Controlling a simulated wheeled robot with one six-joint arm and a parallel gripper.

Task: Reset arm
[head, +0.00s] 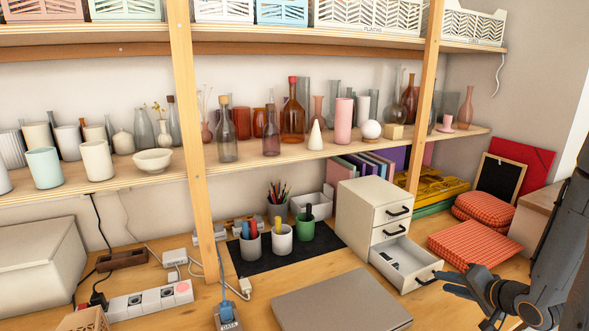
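My gripper (449,283) is at the lower right, in front of the small cream drawer unit (361,211). Its dark fingers look spread apart, with nothing visible between them. The bottom drawer (399,280) of the unit is pulled out, and small items lie inside it. The fingertips are close to the handle (430,278) of that drawer; I cannot tell whether they touch it. My arm comes in from the right edge.
A grey closed laptop-like slab (340,300) lies in front of the drawer unit. Pen cups (280,240) stand on a black mat (255,262). Red checked cloths (470,243) lie right of the drawer. A wooden post (190,130) and shelf (110,182) with vases stand behind.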

